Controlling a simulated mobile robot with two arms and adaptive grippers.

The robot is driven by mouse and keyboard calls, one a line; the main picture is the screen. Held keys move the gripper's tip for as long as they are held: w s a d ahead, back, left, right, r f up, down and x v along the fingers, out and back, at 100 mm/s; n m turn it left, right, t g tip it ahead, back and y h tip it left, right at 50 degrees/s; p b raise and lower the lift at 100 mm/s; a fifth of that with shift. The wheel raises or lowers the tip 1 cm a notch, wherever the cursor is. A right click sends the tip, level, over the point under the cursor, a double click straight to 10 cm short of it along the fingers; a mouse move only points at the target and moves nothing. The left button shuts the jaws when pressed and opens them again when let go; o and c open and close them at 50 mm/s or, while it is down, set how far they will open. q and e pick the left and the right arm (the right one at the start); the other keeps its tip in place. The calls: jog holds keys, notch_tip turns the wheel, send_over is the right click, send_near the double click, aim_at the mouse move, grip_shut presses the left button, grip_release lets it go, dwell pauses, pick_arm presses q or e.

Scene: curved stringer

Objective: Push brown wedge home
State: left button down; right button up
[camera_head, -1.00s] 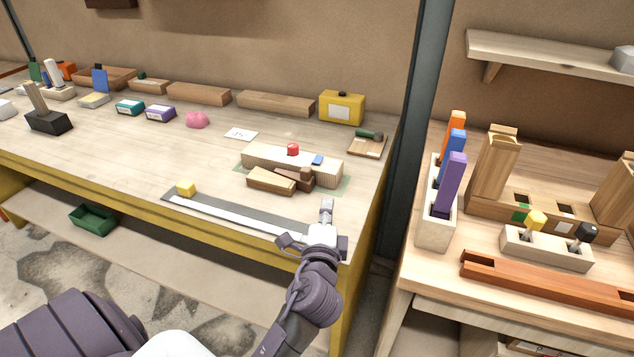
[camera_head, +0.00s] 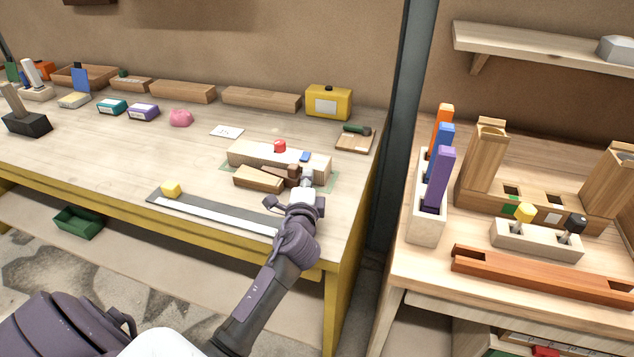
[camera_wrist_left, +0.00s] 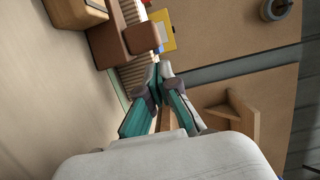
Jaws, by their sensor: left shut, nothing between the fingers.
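The brown wedge (camera_head: 278,171) lies on the workbench against the front of the pale ribbed block (camera_head: 252,156). A lighter wooden wedge (camera_head: 258,180) lies in front of it. In the left wrist view, brown wood (camera_wrist_left: 108,44) with a protruding brown end (camera_wrist_left: 141,38) is close by, beside the ribbed block (camera_wrist_left: 131,77). My left gripper (camera_head: 307,179) is shut and empty at the right end of the brown wedge. Its fingertips (camera_wrist_left: 158,73) are near the brown end; I cannot tell whether they touch. My right gripper is not in view.
A red knob (camera_head: 280,146) and a small blue piece (camera_head: 305,156) sit on the ribbed block. A dark post (camera_head: 392,150) stands right of the bench.

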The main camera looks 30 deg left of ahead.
aim_at(284, 176)
pick_arm(q)
jog(key=shift+s+a, duration=0.15)
jog(key=shift+a, duration=0.4)
jog(key=a+p, duration=0.1)
jog(key=a, duration=0.4)
jog(key=shift+s+a, duration=0.15)
jog(key=shift+a, duration=0.15)
